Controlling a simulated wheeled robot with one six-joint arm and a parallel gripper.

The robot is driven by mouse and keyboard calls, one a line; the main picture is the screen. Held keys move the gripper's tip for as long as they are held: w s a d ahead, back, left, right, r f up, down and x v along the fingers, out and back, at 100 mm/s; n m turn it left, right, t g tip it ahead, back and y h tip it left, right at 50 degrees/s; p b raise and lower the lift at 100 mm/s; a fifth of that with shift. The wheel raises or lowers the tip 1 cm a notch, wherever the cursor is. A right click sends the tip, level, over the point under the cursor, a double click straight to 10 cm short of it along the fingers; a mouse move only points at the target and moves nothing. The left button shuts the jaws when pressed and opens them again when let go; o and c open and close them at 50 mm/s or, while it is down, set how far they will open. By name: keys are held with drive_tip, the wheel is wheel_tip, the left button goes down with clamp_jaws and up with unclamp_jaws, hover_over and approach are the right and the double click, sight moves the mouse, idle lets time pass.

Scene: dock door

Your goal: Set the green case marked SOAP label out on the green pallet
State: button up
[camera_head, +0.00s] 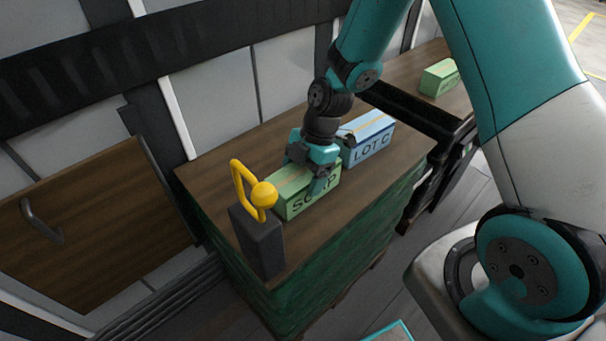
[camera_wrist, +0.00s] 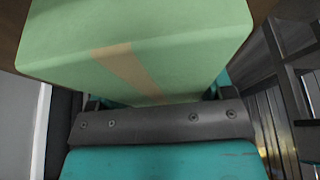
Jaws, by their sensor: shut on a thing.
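The green case marked SOAP (camera_head: 294,202) sits at the near part of the wooden top of the green-sided stack (camera_head: 325,262). I cannot tell whether it rests on the top or hangs just above it. My gripper (camera_head: 312,172) is over the case from above, shut on it, with a finger down its front side partly covering the lettering. In the wrist view the green case (camera_wrist: 135,45) with a tan tape strip fills the space beyond my gripper (camera_wrist: 160,105).
A blue case marked LOT C (camera_head: 370,140) stands just right of the SOAP case. A yellow handle with a ball knob (camera_head: 264,194) on a dark post (camera_head: 258,240) stands close on the left. Another green case (camera_head: 439,77) lies on a farther wooden top (camera_head: 408,78).

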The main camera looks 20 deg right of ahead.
drive_tip(key=o, duration=1.5)
drive_tip(key=shift+o, duration=0.2)
drive_tip(key=v, duration=1.1)
drive_tip(key=shift+d+r, duration=0.15)
drive_tip(key=shift+r, duration=0.1)
drive_tip(key=s+a+r+m, duration=0.4)
drive_tip(key=s+r+m, duration=0.2)
drive_tip(key=s, duration=0.4)
drive_tip(key=s+a+r+m+t, duration=0.1)
drive_tip(key=s+a+r+m, duration=0.3)
drive_tip(key=s+r+m, duration=0.3)
drive_tip(key=s+m, duration=0.1)
drive_tip(key=s, duration=0.2)
drive_tip(key=shift+a+m, duration=0.3)
drive_tip(key=shift+a, duration=0.1)
drive_tip(key=shift+w, duration=0.1)
